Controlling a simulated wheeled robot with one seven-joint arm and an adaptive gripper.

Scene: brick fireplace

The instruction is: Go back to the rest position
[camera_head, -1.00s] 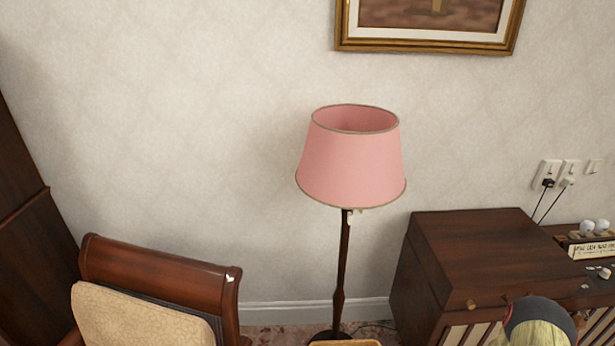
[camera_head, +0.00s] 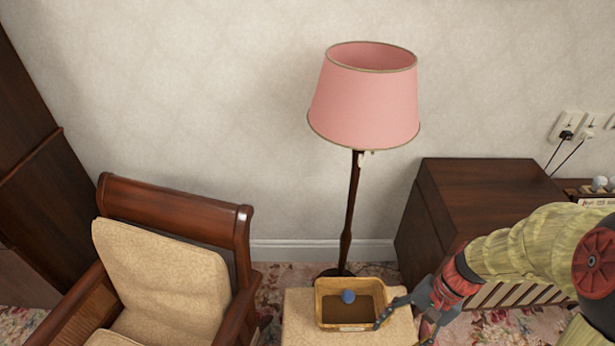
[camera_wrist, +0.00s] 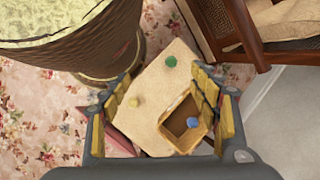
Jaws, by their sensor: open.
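My gripper (camera_head: 404,328) shows at the lower right of the head view, at the right edge of a small beige-topped table (camera_head: 298,312). In the wrist view my gripper (camera_wrist: 168,95) has its yellow-padded fingers spread wide, with nothing held between them. A tan box (camera_head: 325,290) sits on the table, with a blue ball (camera_head: 348,296) at it. The wrist view shows the box (camera_wrist: 174,128) near the right finger, and the blue ball (camera_wrist: 193,122). A green ball (camera_wrist: 170,61) and a yellow ball (camera_wrist: 134,102) also show over the tabletop there.
A wooden armchair (camera_head: 170,260) with beige cushions stands left of the table. A pink-shaded floor lamp (camera_head: 365,100) stands behind it. A dark wooden cabinet (camera_head: 485,190) is at the right, partly behind my arm.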

